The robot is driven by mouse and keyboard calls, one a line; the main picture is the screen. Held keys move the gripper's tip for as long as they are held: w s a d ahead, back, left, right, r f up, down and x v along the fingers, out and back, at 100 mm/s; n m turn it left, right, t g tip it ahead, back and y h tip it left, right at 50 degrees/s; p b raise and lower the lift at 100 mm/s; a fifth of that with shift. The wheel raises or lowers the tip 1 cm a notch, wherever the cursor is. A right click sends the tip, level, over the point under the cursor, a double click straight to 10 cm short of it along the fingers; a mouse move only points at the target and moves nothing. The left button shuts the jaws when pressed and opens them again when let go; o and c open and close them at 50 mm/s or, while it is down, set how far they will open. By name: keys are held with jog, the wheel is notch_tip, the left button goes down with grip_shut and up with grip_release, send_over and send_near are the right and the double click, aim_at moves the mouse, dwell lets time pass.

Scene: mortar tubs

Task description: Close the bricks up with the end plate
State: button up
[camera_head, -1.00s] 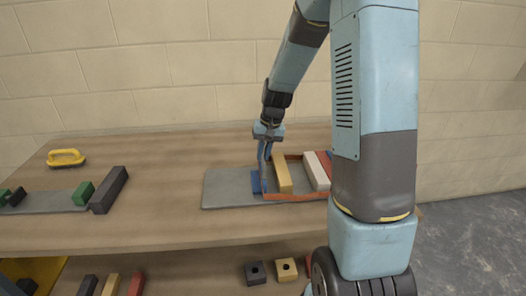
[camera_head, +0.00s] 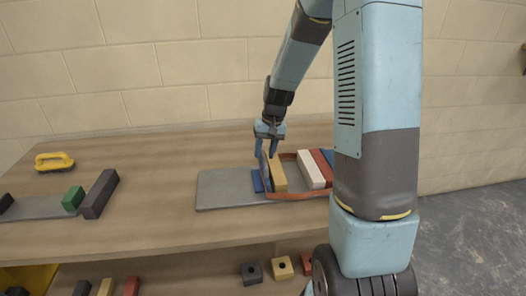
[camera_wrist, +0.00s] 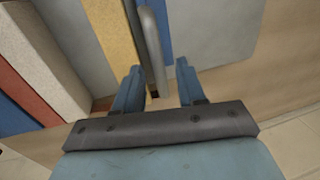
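A row of bricks stands on a grey board (camera_head: 225,188) in the head view: yellow (camera_head: 278,172), white (camera_head: 311,169), red (camera_head: 321,163) and blue. A reddish-brown rim runs around part of the row. At its left end, beside the yellow brick, is the end plate, with a blue foot (camera_head: 259,181) and a thin upright part. In the wrist view a rounded grey bar (camera_wrist: 152,50), apparently the plate's upright edge, lies between the fingers, with a blue strip beside it. My gripper (camera_wrist: 157,85) is open, its fingers on either side of the bar with gaps showing.
A yellow-handled float (camera_head: 54,161) lies at the back left. A second grey board (camera_head: 38,208) carries a green block (camera_head: 73,199), beside a long dark block (camera_head: 99,194). The shelf below holds several small blocks. Bare wood lies between the boards.

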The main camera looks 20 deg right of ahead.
jog(key=shift+d+r, duration=0.15)
jog(key=shift+r, duration=0.4)
notch_tip(320, 180, up, 12)
jog(key=d, duration=0.2)
jog(key=shift+s+d+r, duration=0.2)
jog(key=shift+d, duration=0.05)
jog(key=s+a+r+t, duration=0.1)
jog(key=s+r, duration=0.2)
jog(key=s, duration=0.5)
jog(key=s+r+n+t+h, duration=0.1)
jog(key=s+r+t, duration=0.1)
jog(key=s, duration=0.7)
jog(key=s+a+r+t+h, duration=0.1)
jog(key=s+r, duration=0.3)
jog(key=s, duration=0.5)
jog(key=shift+a+r+n+t, duration=0.35)
jog(key=shift+n+t, duration=0.05)
jog(key=shift+t, duration=0.2)
jog(key=shift+s, duration=0.1)
jog(key=shift+c, duration=0.2)
